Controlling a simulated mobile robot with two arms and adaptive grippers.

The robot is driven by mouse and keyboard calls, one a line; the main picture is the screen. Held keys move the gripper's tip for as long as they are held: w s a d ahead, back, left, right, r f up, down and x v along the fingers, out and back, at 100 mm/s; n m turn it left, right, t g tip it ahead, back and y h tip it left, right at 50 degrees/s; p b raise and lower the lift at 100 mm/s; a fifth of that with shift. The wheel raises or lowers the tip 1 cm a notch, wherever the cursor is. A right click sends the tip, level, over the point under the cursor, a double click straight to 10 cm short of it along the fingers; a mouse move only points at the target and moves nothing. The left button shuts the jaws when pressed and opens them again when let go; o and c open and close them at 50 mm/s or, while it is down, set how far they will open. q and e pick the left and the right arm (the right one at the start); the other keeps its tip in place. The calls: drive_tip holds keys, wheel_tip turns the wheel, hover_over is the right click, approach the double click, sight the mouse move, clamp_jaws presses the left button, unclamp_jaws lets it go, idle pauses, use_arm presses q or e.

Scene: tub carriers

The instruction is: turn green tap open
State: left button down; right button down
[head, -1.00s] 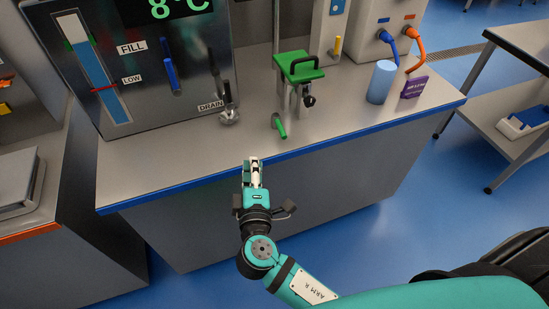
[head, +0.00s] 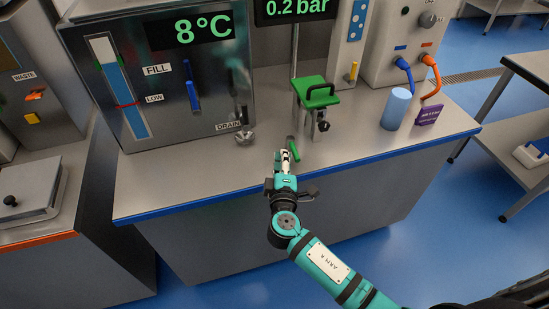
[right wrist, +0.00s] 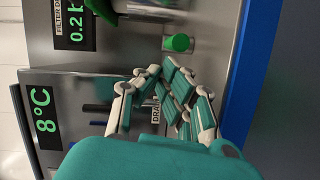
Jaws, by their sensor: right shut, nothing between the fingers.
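The green tap handle (head: 294,146) is a short green bar sticking out over the bench top near its front edge, below a green clamp-like stand. My right gripper (head: 285,155) is shut and empty just in front and to the left of the bar, very near it; I cannot tell whether they touch. In the right wrist view the round green end of the handle (right wrist: 178,43) shows beyond the fingertips of the gripper (right wrist: 154,72), with a visible gap in the picture. My left gripper is not in view.
The green clamp-like stand (head: 316,94) is behind the handle. The drain tap (head: 244,135) and a tank with a blue lever (head: 193,92) are left. A blue cylinder (head: 396,109) and a purple block (head: 429,115) are right. The bench front edge (head: 220,196) is blue.

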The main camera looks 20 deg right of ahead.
drive_tip(key=shift+f, duration=0.1)
drive_tip(key=shift+d, duration=0.25)
drive_tip(key=shift+s+d+f+b, duration=0.1)
drive_tip(key=shift+d+b, duration=0.3)
drive_tip(key=shift+d, duration=0.2)
